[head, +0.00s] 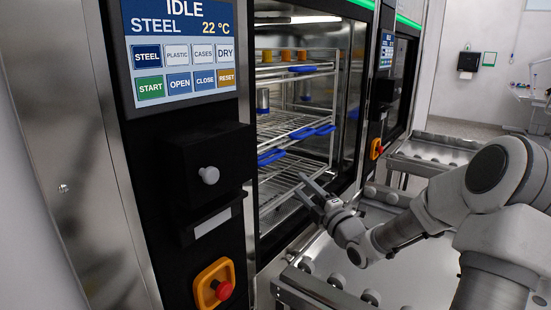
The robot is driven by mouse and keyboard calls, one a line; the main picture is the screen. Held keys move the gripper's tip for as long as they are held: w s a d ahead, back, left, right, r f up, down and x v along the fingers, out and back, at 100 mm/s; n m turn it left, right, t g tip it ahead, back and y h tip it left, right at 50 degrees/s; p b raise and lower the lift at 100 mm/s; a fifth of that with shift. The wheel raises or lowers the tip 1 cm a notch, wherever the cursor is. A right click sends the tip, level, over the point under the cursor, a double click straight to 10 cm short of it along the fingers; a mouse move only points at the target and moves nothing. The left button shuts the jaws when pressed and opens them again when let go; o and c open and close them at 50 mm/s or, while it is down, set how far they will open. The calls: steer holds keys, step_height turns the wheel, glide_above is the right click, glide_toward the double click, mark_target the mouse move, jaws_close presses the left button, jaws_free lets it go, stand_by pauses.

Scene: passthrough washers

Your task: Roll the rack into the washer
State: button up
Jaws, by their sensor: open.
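The washer (126,150) stands at the left with its black control panel, and its chamber is open at the front. The rack (284,122), a multi-level wire frame with blue handles, stands within the chamber opening. Cups with orange-brown tops sit on its upper level, and metal cylinders sit lower. I cannot tell how deep the rack sits. My gripper (301,186) is open and empty in front of the rack's lower level, fingers pointing toward it. I cannot tell whether the fingertips touch the rack.
A roller table (335,291) stands before the opening, with a bare steel bed. The washer screen (184,52) reads IDLE, STEEL, 22 °C. A red emergency button (223,290) is low on the panel. A second washer (393,75) with its own roller table (432,150) stands beyond.

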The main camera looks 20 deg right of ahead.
mark_target(275, 159)
steer(key=x, duration=1.6)
steer(key=shift+w+b, duration=0.1)
steer(key=shift+b, duration=0.3)
steer(key=shift+r, duration=0.1)
jaws_close()
stand_by(0.4)
